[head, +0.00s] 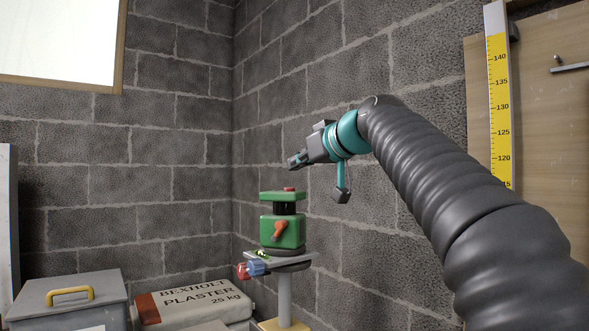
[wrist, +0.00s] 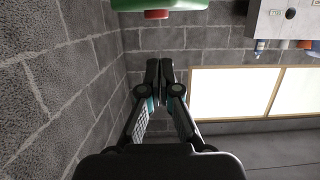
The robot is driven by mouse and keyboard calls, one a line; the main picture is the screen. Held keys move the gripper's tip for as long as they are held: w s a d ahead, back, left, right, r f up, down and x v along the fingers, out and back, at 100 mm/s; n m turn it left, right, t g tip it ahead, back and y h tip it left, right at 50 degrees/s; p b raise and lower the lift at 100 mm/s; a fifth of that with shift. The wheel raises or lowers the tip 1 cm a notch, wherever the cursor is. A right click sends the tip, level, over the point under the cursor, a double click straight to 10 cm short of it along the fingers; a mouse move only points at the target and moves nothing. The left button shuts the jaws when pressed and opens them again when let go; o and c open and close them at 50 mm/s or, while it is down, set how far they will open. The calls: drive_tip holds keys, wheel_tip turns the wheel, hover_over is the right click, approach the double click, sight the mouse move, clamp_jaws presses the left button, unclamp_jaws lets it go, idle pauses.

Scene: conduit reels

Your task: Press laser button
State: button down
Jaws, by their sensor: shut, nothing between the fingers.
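A green laser level (head: 283,230) stands on a small plate on a post in the corner. It has a red button (head: 289,189) on its top and an orange knob (head: 280,230) on its side. My gripper (head: 291,163) is shut and empty, above the red button and apart from it. In the wrist view my gripper (wrist: 166,66) shows shut fingers. The green top (wrist: 170,4) and red button (wrist: 157,14) are at the upper edge there, with the rest of the device cut off.
A grey toolbox (head: 70,300) and a plaster bag (head: 192,302) lie at the lower left. A yellow measuring scale (head: 499,110) is on the right. Brick walls meet behind the stand.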

drive_tip(key=b+v, duration=0.1)
drive_tip(key=v, duration=0.8)
idle(0.3)
drive_tip(key=d+f+m+g+h, duration=0.1)
drive_tip(key=d+f+m+h, duration=0.2)
drive_tip(key=f, duration=0.9)
drive_tip(key=d+f+m+g+h, duration=0.1)
drive_tip(key=d+f+m+h, duration=0.15)
drive_tip(key=f, duration=0.85)
drive_tip(key=s+d+f+g+h, duration=0.1)
drive_tip(key=s+d+f, duration=0.2)
drive_tip(key=s+f, duration=0.6)
drive_tip(key=s+d+f+m+g+h, duration=0.1)
drive_tip(key=s+d+f, duration=0.2)
drive_tip(key=s+f, duration=0.5)
drive_tip(key=s+d+f+m+g+h, duration=0.1)
drive_tip(key=s+d+f+g+h, duration=0.1)
drive_tip(key=s+f, duration=0.7)
wheel_tip(320, 180, down, 3)
drive_tip(key=shift+s+d+r, duration=0.25)
drive_tip(key=shift+s+d, duration=0.15)
drive_tip(key=shift+d, duration=0.35)
drive_tip(key=shift+m, duration=0.25)
